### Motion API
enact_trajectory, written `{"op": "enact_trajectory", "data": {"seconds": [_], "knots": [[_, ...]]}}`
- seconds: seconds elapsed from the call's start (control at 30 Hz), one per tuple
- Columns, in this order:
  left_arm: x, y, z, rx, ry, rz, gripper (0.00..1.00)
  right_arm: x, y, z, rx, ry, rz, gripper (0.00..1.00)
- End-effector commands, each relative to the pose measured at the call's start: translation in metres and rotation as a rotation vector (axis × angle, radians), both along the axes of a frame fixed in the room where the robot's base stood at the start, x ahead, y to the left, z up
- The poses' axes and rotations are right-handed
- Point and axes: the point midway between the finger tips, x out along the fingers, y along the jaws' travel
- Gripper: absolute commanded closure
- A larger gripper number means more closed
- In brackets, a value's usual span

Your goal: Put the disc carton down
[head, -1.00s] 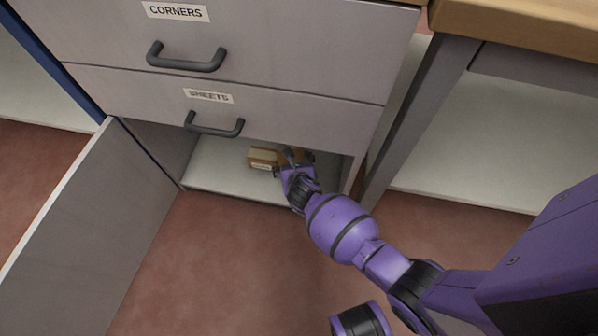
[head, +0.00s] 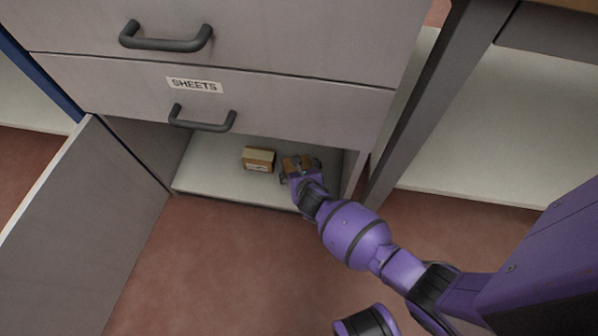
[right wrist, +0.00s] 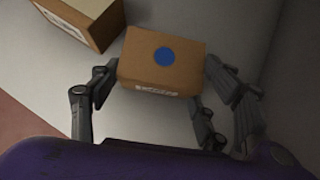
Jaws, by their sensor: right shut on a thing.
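The disc carton (right wrist: 160,62) is a small brown box with a blue dot on top and a white label on its front edge. My right gripper (right wrist: 161,78) is shut on it, one finger at each side. In the head view the carton (head: 297,162) is inside the open lower compartment, near its right wall, with my right gripper (head: 299,170) around it. I cannot tell whether its underside touches the shelf (head: 215,174). My left gripper is not in view.
Another brown carton (head: 258,160) with a white label stands on the shelf just left of the held one; it also shows in the right wrist view (right wrist: 85,20). The cabinet door (head: 80,230) hangs open at the left. A drawer marked SHEETS (head: 215,105) is above.

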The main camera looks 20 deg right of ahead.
Motion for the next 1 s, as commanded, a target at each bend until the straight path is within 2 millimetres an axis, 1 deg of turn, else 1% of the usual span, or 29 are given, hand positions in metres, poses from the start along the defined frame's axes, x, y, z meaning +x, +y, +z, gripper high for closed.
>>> {"op": "enact_trajectory", "data": {"seconds": [0.07,0.1,0.2,0.53,0.63,0.67,0.77,1.0], "knots": [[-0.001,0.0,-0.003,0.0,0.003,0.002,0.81,0.0,0.0,-0.004,0.0,0.001,0.0,0.53],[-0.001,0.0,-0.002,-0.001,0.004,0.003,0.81,0.0,0.0,-0.003,0.0,0.001,0.0,0.25],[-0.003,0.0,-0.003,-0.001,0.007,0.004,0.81,0.0,0.0,-0.003,0.0,0.001,0.0,0.12],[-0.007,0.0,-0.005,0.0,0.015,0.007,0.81,0.0,0.0,-0.002,0.0,0.001,0.0,0.11],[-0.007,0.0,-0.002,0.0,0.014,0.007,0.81,-0.001,0.0,0.003,0.0,0.0,0.0,0.11],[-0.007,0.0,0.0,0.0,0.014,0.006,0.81,-0.004,0.001,0.005,0.001,0.002,-0.001,0.11],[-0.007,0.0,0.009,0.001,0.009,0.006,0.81,-0.015,0.004,0.017,0.004,0.0,-0.001,0.11],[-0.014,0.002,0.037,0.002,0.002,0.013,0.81,-0.051,0.011,0.057,0.004,-0.001,-0.001,0.11]]}}
